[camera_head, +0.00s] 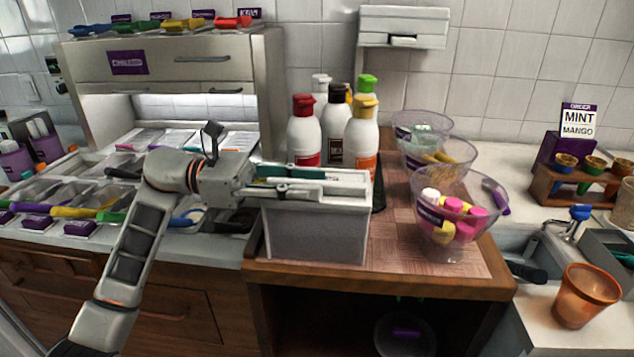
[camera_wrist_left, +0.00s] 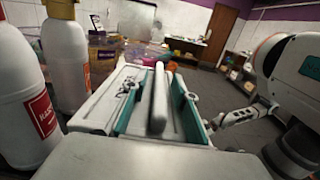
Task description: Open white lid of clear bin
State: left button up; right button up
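The bin (camera_head: 315,235) is a box with greyish, frosted-looking walls near the front left of the wooden counter. Its white lid (camera_head: 352,185) lies flat on top and looks closed. My left gripper (camera_head: 322,181) reaches in from the left, level over the lid. Its two teal-edged fingers are apart. In the left wrist view, the left gripper (camera_wrist_left: 157,95) has a pale upright bar (camera_wrist_left: 158,103), seemingly the lid's handle, between its fingers, with gaps on both sides. The white lid (camera_wrist_left: 100,105) shows beside them. A small arm part (camera_wrist_left: 238,116), perhaps my right gripper, is too unclear to read.
Several sauce bottles (camera_head: 303,135) stand close behind the bin. Clear bowls, the nearest (camera_head: 450,215) holding pink and yellow pieces, stand to its right. A utensil tray (camera_head: 75,195) lies left. An orange cup (camera_head: 585,295) stands front right. Some bare mat separates bin and bowls.

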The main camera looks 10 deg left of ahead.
pick_arm(q)
jog(key=shift+d, duration=0.85)
pick_arm(e)
jog(key=shift+s+d+f, duration=0.15)
jog(key=shift+s+f, duration=0.2)
pick_arm(q)
jog(key=shift+c, duration=1.1)
grip_shut()
pick_arm(e)
jog(key=shift+w+r, duration=0.1)
jog(key=shift+w, duration=0.05)
jog(key=shift+r, duration=0.1)
